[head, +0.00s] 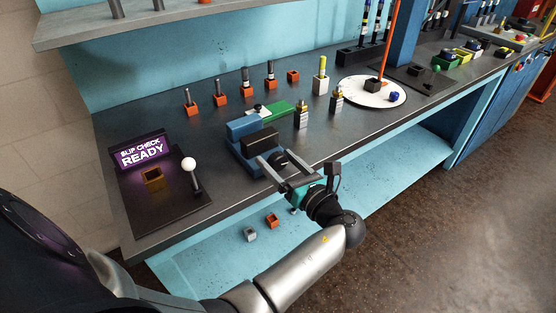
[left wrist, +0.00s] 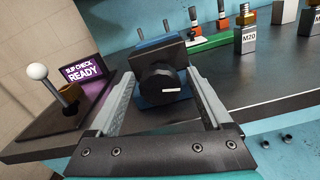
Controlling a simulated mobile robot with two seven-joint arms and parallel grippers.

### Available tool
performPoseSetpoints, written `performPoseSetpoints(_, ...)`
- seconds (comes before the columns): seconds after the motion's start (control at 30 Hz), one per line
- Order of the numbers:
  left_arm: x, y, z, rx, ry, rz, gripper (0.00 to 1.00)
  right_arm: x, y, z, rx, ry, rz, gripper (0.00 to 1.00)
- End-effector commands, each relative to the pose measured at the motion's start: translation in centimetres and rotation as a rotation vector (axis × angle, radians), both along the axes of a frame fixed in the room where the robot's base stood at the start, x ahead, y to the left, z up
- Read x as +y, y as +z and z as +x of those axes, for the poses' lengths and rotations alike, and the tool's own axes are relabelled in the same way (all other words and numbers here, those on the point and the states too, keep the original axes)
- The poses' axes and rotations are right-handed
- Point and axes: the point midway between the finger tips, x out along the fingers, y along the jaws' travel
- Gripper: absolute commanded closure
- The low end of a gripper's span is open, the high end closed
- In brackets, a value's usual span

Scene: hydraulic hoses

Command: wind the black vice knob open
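The knob also shows in the head view (head: 280,159), partly behind my gripper. My left gripper (head: 274,157) is open. Its two grey fingers lie on either side of the knob, and in the left wrist view gaps show between each finger and the knob. My right gripper is not in view.
A white-balled lever (head: 190,165) and a lit "SLIP CHECK READY" sign (head: 141,151) stand left of the vice. A green tool (head: 270,109) lies behind it. Metal fittings (head: 301,115) stand to the right. The bench's front edge runs under my gripper.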

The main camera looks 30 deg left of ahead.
Motion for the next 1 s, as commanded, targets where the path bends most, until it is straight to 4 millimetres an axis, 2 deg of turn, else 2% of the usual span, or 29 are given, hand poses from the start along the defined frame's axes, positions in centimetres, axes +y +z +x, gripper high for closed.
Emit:
performPoseSetpoints(0.07,0.01,0.00,0.00,0.000,0.000,0.000,0.27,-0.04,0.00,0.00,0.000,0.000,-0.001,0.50)
performPoseSetpoints(0.67,0.05,0.01,0.02,0.000,0.000,0.001,0.95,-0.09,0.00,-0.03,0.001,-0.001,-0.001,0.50)
performPoseSetpoints(0.7,0.05,0.01,0.02,0.000,0.000,0.001,0.97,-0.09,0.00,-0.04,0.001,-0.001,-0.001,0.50)
performPoseSetpoints(1.0,0.07,0.13,0.01,-0.046,0.001,-0.018,0.97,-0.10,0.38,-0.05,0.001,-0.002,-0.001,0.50)
